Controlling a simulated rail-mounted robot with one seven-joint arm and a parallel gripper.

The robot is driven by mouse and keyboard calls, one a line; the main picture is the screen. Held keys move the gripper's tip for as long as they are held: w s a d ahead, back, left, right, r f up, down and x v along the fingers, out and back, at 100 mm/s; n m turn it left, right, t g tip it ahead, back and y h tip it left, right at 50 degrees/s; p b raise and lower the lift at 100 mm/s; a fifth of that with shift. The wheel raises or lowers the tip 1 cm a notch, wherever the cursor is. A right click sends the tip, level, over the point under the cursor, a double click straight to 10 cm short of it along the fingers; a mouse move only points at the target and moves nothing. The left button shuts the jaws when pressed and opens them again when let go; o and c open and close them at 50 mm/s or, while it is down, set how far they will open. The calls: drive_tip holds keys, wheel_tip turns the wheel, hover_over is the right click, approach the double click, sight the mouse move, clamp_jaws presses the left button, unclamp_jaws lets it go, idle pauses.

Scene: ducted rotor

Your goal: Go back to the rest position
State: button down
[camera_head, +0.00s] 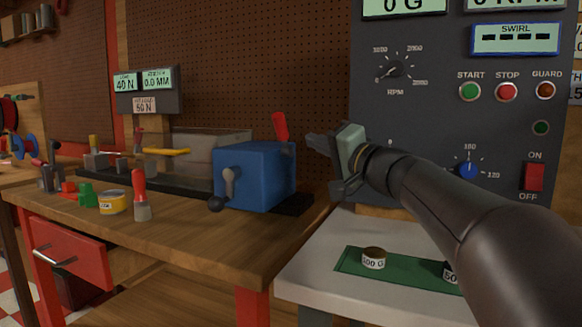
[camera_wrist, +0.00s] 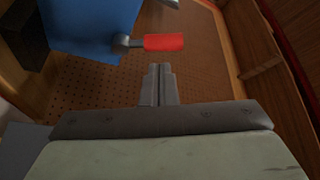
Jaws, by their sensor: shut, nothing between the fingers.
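My gripper (camera_head: 325,146) is in the air between the blue box and the grey control panel (camera_head: 430,120). Its fingers are together with nothing between them, and the wrist view shows them (camera_wrist: 158,84) shut too. The blue box (camera_head: 252,178) stands on the wooden bench, left of my gripper. It has a red lever (camera_head: 280,127) on top and a dark crank handle on its front. In the wrist view the red lever (camera_wrist: 164,42) and the blue box (camera_wrist: 92,22) lie beyond the fingertips. My gripper appears apart from both.
The wooden bench (camera_head: 180,235) carries small tools and a yellow tape roll (camera_head: 112,201). A white table (camera_head: 310,272) below my arm holds a green mat (camera_head: 347,262) with weights (camera_head: 374,258). A pegboard wall (camera_head: 240,70) is behind. My arm reaches in close before the panel.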

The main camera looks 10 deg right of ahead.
drive_tip(key=s+a+f+n+g+h+p, duration=0.2)
drive_tip(key=s+a+f+g+p, duration=0.3)
drive_tip(key=p, duration=0.4)
drive_tip(key=s+a+f+n+g+h+p, duration=0.1)
drive_tip(key=s+a+f+g+p, duration=0.15)
drive_tip(key=s+g+p, duration=0.4)
drive_tip(key=s+d+f+n+g+h+p, duration=0.1)
drive_tip(key=s+d+g+h+p, duration=0.1)
drive_tip(key=s+p, duration=0.6)
drive_tip(key=s+d+f+n+g+h+p, duration=0.2)
drive_tip(key=s+d+h+p, duration=0.3)
drive_tip(key=s+p, duration=0.4)
drive_tip(key=s+g, duration=0.1)
drive_tip(key=s, duration=0.2)
drive_tip(key=shift+f+h, duration=0.2)
drive_tip(key=shift+h, duration=0.2)
